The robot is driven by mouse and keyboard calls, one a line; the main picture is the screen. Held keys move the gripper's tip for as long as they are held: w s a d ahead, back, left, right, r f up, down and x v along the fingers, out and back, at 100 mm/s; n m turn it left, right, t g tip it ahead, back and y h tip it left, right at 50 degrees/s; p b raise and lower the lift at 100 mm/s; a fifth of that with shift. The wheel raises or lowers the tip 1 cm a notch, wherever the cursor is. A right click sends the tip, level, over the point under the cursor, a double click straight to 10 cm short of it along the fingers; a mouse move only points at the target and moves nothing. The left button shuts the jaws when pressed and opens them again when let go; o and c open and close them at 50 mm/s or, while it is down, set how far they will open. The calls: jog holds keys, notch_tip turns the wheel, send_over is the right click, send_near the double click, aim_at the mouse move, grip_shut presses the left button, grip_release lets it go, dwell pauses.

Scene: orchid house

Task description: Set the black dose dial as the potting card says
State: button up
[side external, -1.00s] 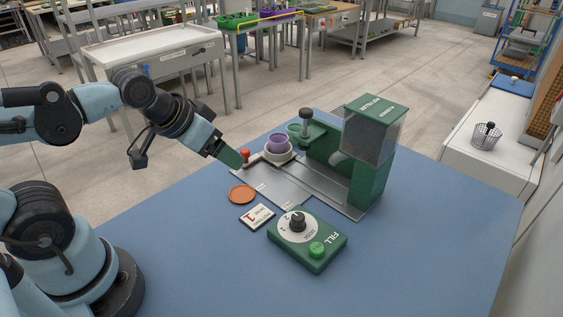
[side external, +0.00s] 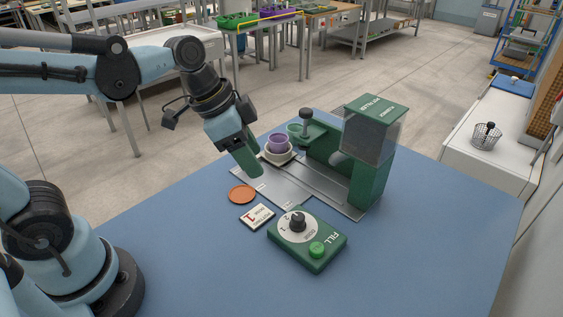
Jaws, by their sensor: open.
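The black dose dial (side external: 297,222) stands on a white round scale on the green FILL box (side external: 322,259), at the front of the blue table. Figures 1 and 2 show on the left part of the scale; its exact pointing is too small to tell. My gripper (side external: 253,172) is open and points down above the left end of the grey base plate, behind the card and apart from the dial. Nothing shows between its fingers.
A green button (side external: 317,249) sits on the box close to the dial. The green pot filler (side external: 367,155) stands behind at the right. A purple pot (side external: 278,144) sits in a pale holder near my gripper. A terracotta saucer (side external: 242,194) lies left. The front table is clear.

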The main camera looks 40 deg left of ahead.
aim_at(298, 216)
jog(key=w+d+f+m, duration=0.1)
jog(key=d+f, duration=0.1)
jog(key=f, duration=0.1)
jog(key=w+d+f+m+g+h, duration=0.1)
jog(key=d+f+m, duration=0.1)
jog(key=d+f, duration=0.1)
jog(key=w+d+f+m+g, duration=0.1)
jog(key=d+f+m, duration=0.1)
jog(key=f, duration=0.3)
jog(key=shift+d, duration=0.65)
jog(key=shift+c, duration=0.5)
grip_shut()
